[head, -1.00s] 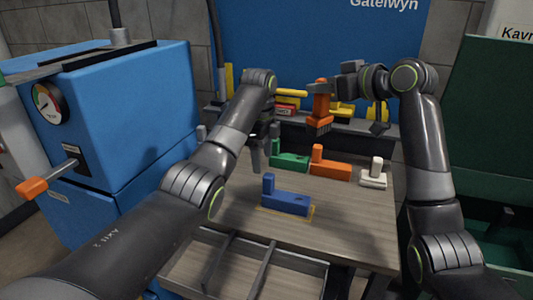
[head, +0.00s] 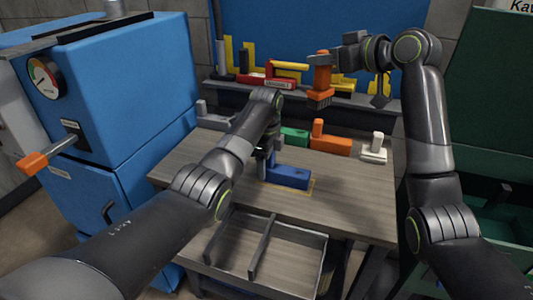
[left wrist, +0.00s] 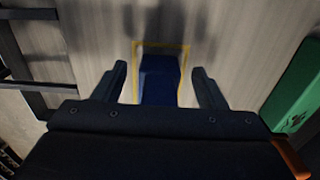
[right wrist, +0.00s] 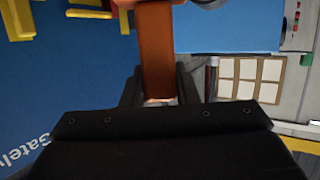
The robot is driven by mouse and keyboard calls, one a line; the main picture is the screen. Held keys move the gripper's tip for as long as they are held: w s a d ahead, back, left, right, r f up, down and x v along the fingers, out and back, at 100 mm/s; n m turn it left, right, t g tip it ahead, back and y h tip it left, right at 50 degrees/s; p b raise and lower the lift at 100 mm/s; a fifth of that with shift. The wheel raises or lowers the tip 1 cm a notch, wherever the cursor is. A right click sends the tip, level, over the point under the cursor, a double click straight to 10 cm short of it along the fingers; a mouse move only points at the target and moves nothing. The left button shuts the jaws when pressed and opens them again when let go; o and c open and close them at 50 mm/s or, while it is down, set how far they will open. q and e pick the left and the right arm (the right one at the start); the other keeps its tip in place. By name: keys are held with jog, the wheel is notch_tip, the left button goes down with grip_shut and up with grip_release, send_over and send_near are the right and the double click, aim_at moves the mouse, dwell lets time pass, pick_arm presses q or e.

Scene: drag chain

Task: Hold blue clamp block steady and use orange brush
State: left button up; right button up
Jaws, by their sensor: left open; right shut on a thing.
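The blue clamp block (head: 289,177) sits on the wooden table inside a yellow outline. In the left wrist view, the block (left wrist: 159,80) lies between the two open fingers of my left gripper (left wrist: 160,84), with gaps on both sides. In the head view my left gripper (head: 266,163) is at the block's left end, partly hidden by its own arm. My right gripper (head: 336,58) is shut on the orange brush (head: 319,78), held upright with bristles down above the back of the table. The brush handle (right wrist: 156,50) fills the right wrist view's jaws.
Green (head: 294,137), orange (head: 331,143) and white (head: 373,149) blocks stand along the table's back. A grey block (head: 214,117) is at back left. A shelf behind holds yellow and red tools. An open drawer (head: 232,249) is below the front edge.

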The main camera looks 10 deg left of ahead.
aim_at(309, 104)
pick_arm(q)
jog(key=shift+f, duration=0.15)
jog(key=shift+c, duration=0.4)
jog(key=c, duration=1.2)
pick_arm(e)
jog(key=f+n+g+y, duration=0.1)
jog(key=f+n+g, duration=0.1)
jog(key=f, duration=0.1)
jog(key=a+f+n+g+y, duration=0.1)
jog(key=f+g, duration=0.1)
jog(key=f, duration=0.2)
jog(key=w+a+f+n+g, duration=0.1)
jog(key=f+n+g, duration=0.1)
jog(key=f, duration=0.1)
jog(key=shift+w+a+f+n+y, duration=0.1)
jog(key=shift+a+f+n+y, duration=0.1)
jog(key=shift+f+n+y, duration=0.15)
jog(key=shift+f+g, duration=0.45)
jog(key=shift+g, duration=0.05)
notch_tip(309, 104, down, 4)
jog(key=shift+r, duration=0.15)
jog(key=shift+r, duration=0.15)
